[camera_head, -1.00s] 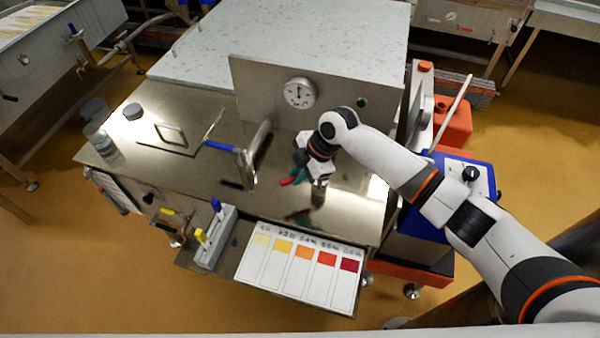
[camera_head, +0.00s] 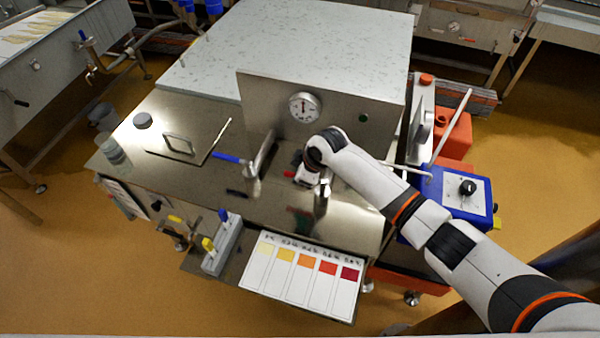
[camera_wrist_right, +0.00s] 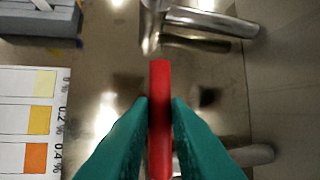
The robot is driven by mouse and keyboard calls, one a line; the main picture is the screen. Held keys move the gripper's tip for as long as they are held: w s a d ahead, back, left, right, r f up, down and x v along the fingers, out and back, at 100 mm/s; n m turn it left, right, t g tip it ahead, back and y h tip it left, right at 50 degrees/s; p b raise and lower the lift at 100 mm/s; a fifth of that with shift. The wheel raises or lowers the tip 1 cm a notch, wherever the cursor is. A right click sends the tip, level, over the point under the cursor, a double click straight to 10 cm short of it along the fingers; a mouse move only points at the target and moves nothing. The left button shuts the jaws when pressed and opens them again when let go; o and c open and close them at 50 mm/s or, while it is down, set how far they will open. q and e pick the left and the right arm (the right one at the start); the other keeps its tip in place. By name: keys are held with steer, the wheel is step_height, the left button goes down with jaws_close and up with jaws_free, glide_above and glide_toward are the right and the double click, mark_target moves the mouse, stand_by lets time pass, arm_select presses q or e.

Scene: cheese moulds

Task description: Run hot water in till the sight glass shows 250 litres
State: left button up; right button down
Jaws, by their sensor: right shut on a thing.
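My right gripper (camera_wrist_right: 159,108) has its teal fingers shut on a red lever handle (camera_wrist_right: 160,85), whose end sticks out past the fingertips. In the head view the red handle (camera_head: 289,173) shows only as a small patch beside my wrist, and the fingers are mostly hidden behind it. A short steel fitting (camera_head: 322,190) stands just right of the gripper. A blue-handled lever (camera_head: 228,158) lies to the left on the steel top. A round dial (camera_head: 305,107) is on the upright panel behind, its reading too small to tell. I cannot make out a sight glass. My left gripper is not in view.
A colour chart (camera_head: 303,277) and a grey holder (camera_head: 222,246) are at the front edge. A blue box with a knob (camera_head: 458,198) stands at right, near my forearm.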

steer(key=shift+w+r, duration=0.15)
stand_by(0.3)
steer(key=c, duration=1.4)
jaws_free()
steer(key=shift+o, duration=0.2)
steer(key=shift+d, duration=0.1)
steer(key=b+v, duration=0.1)
steer(key=v, duration=1)
steer(key=shift+s+r+b, duration=0.2)
steer(key=shift+r+b, duration=0.2)
